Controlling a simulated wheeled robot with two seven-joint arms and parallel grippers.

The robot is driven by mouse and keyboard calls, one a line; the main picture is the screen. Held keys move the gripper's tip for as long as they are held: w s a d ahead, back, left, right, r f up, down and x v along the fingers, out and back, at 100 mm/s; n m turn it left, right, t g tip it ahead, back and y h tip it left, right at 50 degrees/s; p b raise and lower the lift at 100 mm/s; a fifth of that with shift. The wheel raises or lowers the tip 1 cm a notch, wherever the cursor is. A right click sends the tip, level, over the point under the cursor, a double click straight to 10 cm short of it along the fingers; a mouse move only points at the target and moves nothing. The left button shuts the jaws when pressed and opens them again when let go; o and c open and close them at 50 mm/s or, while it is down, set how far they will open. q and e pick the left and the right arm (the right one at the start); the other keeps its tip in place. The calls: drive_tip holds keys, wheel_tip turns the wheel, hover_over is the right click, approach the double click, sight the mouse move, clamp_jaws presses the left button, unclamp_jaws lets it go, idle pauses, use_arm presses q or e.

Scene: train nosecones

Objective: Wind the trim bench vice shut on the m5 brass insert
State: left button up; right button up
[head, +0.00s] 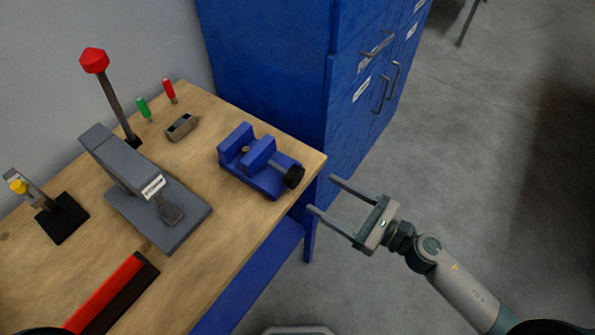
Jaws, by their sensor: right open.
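The blue bench vice (265,182) stands on the wooden bench near its right corner. Its black winding knob (294,177) faces right, towards the bench edge. The small brass insert (245,149) shows between the vice jaws; I cannot tell whether both jaws touch it. My right gripper (322,193) is open and empty, just off the bench's right edge, to the right of the knob and apart from it. Its two fingers point left towards the bench. My left gripper is not in view.
On the bench (210,222) stand a grey press (146,190) with a red-topped lever (94,61), a small metal block (181,127), green and red-handled tools, a black-based clamp (61,218) and a red-and-black bar (113,294). A blue cabinet (265,70) stands behind. Floor at right is clear.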

sight(298, 179)
drive_tip(key=p+x, duration=0.3)
drive_tip(key=x, duration=0.5)
drive_tip(key=shift+w+r, duration=0.1)
drive_tip(key=shift+w+a, duration=0.3)
drive_tip(key=shift+a, duration=0.2)
drive_tip(key=shift+c, duration=0.2)
drive_tip(key=c, duration=1)
